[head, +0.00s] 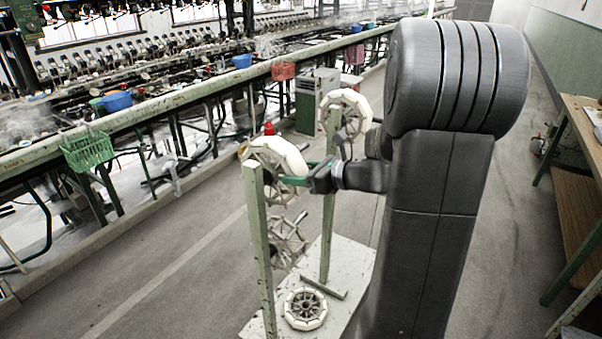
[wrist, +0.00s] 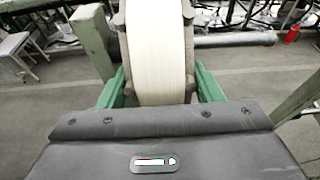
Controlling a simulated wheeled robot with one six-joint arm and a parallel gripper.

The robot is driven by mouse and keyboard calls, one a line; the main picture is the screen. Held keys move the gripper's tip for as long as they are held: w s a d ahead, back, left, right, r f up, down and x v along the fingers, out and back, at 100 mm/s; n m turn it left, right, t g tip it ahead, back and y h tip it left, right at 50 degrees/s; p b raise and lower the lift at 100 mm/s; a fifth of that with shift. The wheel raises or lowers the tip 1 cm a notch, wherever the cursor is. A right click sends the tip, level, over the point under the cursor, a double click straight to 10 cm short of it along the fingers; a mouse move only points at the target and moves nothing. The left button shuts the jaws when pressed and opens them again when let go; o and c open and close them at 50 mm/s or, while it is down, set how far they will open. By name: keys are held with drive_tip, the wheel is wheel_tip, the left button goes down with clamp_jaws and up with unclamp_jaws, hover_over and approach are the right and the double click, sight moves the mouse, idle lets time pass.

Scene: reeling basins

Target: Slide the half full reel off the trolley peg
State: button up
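The reel (head: 279,156) wound with cream silk is at the top of the left post of the trolley (head: 257,245). In the wrist view the reel (wrist: 156,45) stands upright, close beside the green post (wrist: 93,42). A grey peg (wrist: 236,40) sticks out to the right of the reel. My gripper (head: 308,172) reaches the reel's rim from the right. In the wrist view the green fingers of my gripper (wrist: 160,88) lie on either side of the reel. I cannot tell whether they press on it. The reel hides its hub and the peg's middle.
Another cream reel (head: 345,110) is on the right post. A bare spoked reel (head: 286,241) is lower on the trolley, and another reel (head: 305,309) lies on its base. A bench (head: 570,190) is at right; the basin line with a green basket (head: 88,150) is at left.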

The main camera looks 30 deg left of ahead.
drive_tip(key=shift+r+p, duration=0.45)
idle(0.4)
idle(0.3)
drive_tip(key=shift+w, duration=0.35)
drive_tip(key=shift+w+d+p, duration=0.2)
drive_tip(key=shift+w+p, duration=0.5)
drive_tip(key=shift+w, duration=1.5)
drive_tip(key=shift+w+d+p, duration=0.15)
drive_tip(key=shift+w+p, duration=0.5)
drive_tip(key=shift+w, duration=1.6)
drive_tip(key=shift+w+d+p, duration=0.2)
drive_tip(key=shift+w+p, duration=0.5)
drive_tip(key=shift+w, duration=1.5)
drive_tip(key=w+p, duration=0.1)
drive_tip(key=w, duration=0.1)
drive_tip(key=w+p, duration=0.1)
drive_tip(key=w, duration=0.2)
drive_tip(key=w+p, duration=0.1)
drive_tip(key=w, duration=0.1)
drive_tip(key=shift+w+d, duration=0.3)
drive_tip(key=shift+w, duration=0.05)
drive_tip(key=d, duration=0.8)
drive_tip(key=s+d+p, duration=0.1)
drive_tip(key=d, duration=0.7)
drive_tip(key=s+d, duration=0.1)
drive_tip(key=d, duration=0.7)
drive_tip(key=shift+p, duration=0.35)
